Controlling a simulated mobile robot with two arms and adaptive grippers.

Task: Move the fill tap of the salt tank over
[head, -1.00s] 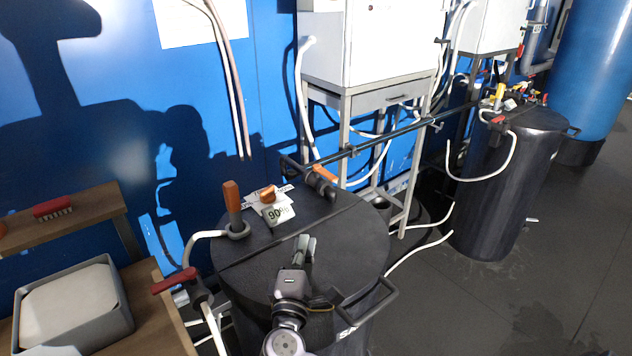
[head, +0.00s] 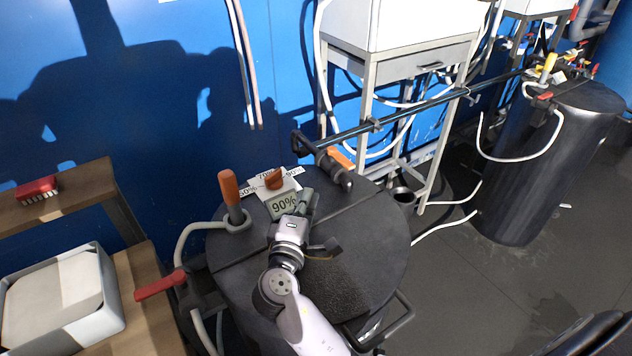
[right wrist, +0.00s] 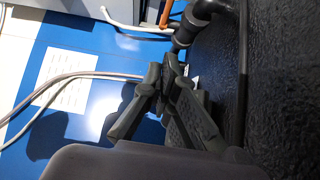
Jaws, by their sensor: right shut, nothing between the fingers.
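The black salt tank (head: 360,255) stands in front of me with a flat round lid. At its back edge a dark pipe ends in a fitting with an orange lever (head: 341,157), which looks like the fill tap. The lever also shows at the top of the right wrist view (right wrist: 166,12), beyond the fingers. My right gripper (head: 306,200) is over the lid, left of and nearer than that tap, apart from it. Its fingers (right wrist: 162,88) are shut with nothing between them. My left gripper is out of view.
A red-handled valve (head: 160,285) is at the tank's left. The long pipe (head: 420,108) runs right to another black tank (head: 535,165).

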